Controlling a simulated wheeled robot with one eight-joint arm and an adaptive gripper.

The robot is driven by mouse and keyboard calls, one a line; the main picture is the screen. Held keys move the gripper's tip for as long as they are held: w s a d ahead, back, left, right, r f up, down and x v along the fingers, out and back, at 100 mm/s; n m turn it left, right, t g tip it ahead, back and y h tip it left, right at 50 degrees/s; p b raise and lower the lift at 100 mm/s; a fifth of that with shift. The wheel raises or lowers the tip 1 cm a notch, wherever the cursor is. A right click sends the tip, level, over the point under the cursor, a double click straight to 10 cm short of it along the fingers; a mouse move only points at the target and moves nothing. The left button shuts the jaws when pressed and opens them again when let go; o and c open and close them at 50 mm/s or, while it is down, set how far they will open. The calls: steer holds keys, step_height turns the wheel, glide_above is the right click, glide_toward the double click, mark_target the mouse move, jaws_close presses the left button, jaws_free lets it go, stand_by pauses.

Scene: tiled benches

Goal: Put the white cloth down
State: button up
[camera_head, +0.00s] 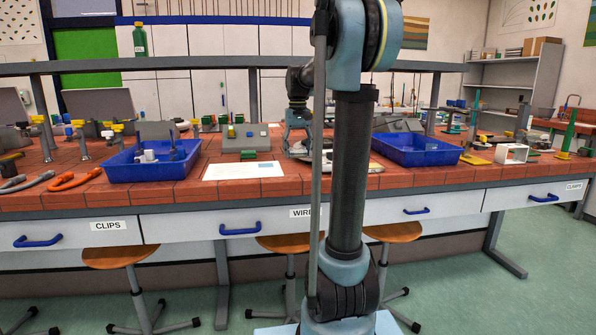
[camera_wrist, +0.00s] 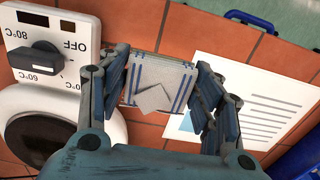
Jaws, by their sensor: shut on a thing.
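The white cloth (camera_wrist: 160,82) has blue stripes along its sides and a folded flap on top. It is between the fingers of my gripper (camera_wrist: 165,66) in the wrist view, and the gripper is shut on it. Red bench tiles show around the cloth; I cannot tell whether it touches them. In the head view my gripper (camera_head: 296,136) is low over the bench, left of my upright arm link. The cloth is hard to make out there.
A white printed sheet (camera_wrist: 258,92) lies right of the cloth, and a white dial device (camera_wrist: 55,40) marked OFF stands left. In the head view blue trays stand left (camera_head: 150,172) and right (camera_head: 420,157) on the bench. Drawers and stools line its front.

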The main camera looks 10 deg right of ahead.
mark_target(301, 174)
steer(key=f, duration=0.1)
steer(key=d+f, duration=0.1)
steer(key=shift+f, duration=0.3)
steer(key=shift+d+f, duration=0.1)
steer(key=shift+f, duration=1.95)
steer(key=o, duration=1.1)
